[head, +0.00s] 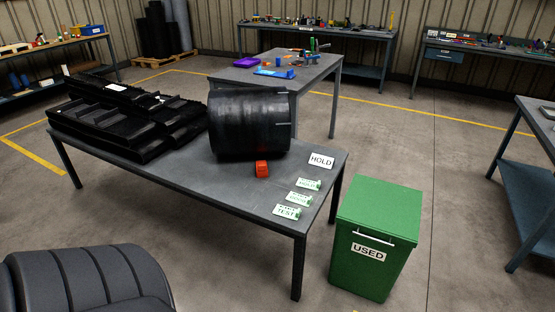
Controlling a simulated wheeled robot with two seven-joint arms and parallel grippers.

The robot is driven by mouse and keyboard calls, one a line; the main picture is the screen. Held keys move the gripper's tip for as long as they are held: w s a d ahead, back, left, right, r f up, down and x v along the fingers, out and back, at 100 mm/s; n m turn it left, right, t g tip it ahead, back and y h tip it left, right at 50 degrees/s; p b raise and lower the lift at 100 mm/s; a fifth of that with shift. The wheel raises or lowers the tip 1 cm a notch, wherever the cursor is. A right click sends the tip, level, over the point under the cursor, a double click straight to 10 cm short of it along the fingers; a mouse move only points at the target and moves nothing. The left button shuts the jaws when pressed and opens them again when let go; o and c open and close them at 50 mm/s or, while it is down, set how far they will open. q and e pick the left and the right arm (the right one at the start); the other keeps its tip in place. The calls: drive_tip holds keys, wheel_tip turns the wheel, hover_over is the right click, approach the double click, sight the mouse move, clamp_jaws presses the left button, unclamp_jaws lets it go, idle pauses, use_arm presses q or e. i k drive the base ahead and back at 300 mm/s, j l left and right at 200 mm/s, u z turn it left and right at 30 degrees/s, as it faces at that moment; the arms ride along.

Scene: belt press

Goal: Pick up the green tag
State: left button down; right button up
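Several small white tags with green parts lie in a slanting row at the right front of the near dark table (215,192). The front tag (287,211) seems to read TEST. The middle tag (299,198) and the back tag (308,184) have lettering too small to read surely. Each has a green piece at its right end. A plain white HOLD card (321,160) lies behind them. Neither of my grippers is in view.
A large black roll (250,124) and an orange block (262,169) sit left of the tags. Black ribbed belts (125,115) cover the table's left. A green USED bin (374,240) stands right. A dark ribbed rounded object (88,281) fills the lower left.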

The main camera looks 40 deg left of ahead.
sight(303, 183)
drive_tip(key=u, duration=1.05)
